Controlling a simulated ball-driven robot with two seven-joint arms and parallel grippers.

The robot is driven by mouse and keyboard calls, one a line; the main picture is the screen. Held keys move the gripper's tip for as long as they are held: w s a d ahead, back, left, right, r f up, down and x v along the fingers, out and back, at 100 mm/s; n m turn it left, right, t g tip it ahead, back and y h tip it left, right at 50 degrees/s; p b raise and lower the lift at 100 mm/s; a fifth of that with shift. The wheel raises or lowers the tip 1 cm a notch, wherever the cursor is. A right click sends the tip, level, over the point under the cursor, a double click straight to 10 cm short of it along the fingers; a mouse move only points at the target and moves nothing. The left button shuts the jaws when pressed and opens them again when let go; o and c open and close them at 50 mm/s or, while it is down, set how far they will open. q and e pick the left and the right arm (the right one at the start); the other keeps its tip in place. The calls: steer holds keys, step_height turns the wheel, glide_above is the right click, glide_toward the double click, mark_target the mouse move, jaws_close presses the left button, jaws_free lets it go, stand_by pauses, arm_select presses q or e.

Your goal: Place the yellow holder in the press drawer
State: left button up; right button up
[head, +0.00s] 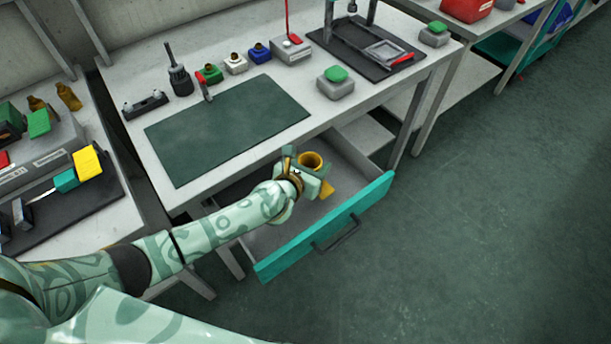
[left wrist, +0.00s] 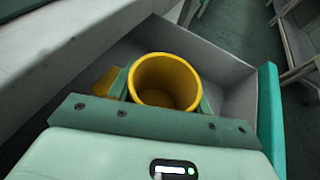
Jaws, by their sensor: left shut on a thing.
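The yellow holder (head: 311,161) is a cup-like piece, open at the top. My left gripper (head: 307,178) is shut on it, and the holder is over or inside the open drawer (head: 262,241) with the teal front. In the left wrist view the yellow holder (left wrist: 166,82) stands about upright between the fingers, with the grey drawer wall (left wrist: 232,75) behind it. A second yellow part shows beside the left finger there. Whether the holder touches the drawer floor cannot be told. My right gripper is not in view.
The drawer hangs under a white table with a dark green mat (head: 228,128). A grey box with a green button (head: 335,82) stands near the table's front edge. A press frame (head: 372,45) is at the back right. The floor to the right is clear.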

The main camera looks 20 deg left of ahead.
arm_select(q)
steer(key=shift+a+f, duration=0.4)
steer(key=shift+f, duration=0.1)
steer(key=f+b, duration=0.1)
steer(key=f, duration=0.1)
steer(key=a+f+b, duration=0.1)
steer(key=f+b, duration=0.1)
steer(key=shift+a+f, duration=0.15)
steer(key=shift+f, duration=0.1)
steer(key=shift+f+b, duration=0.15)
steer(key=shift+b, duration=0.2)
steer(key=shift+c, duration=0.4)
steer(key=shift+r, duration=0.25)
steer(key=shift+f, duration=0.2)
steer(key=o, duration=1.1)
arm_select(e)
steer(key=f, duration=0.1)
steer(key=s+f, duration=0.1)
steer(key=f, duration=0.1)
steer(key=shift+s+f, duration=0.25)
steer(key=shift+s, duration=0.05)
arm_select(q)
steer(key=shift+r, duration=0.1)
